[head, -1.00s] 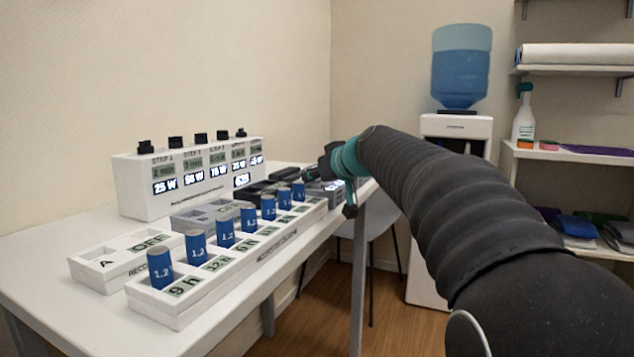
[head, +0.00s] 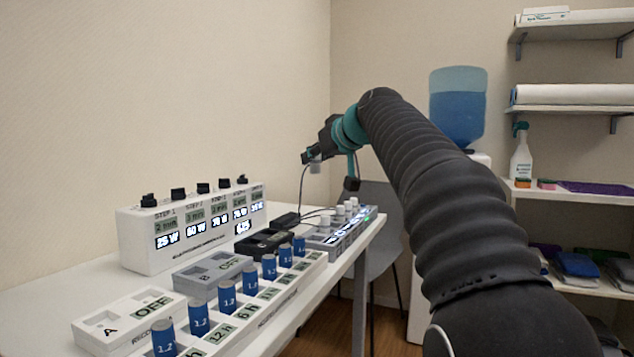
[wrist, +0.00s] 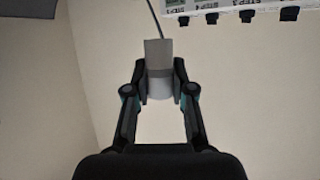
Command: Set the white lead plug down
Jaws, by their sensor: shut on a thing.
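The white lead plug (head: 315,168) hangs in my gripper (head: 313,158), in the air above the far right end of the table. A thin dark cable (head: 301,195) runs from it down toward the tabletop devices. In the wrist view the plug (wrist: 158,53) looks grey on top and white below. It sits between the two fingers of my gripper (wrist: 159,82), which are shut on it. The cable (wrist: 154,17) leaves its upper end. Nothing touches the plug from below.
Below stands a grey unit (head: 352,232) with several white plugs (head: 341,212) and lit displays. Nearby are black boxes (head: 270,243), a white stepped panel (head: 190,240) with black knobs, and a rack (head: 280,290) of blue cylinders. A water cooler (head: 458,108) stands behind.

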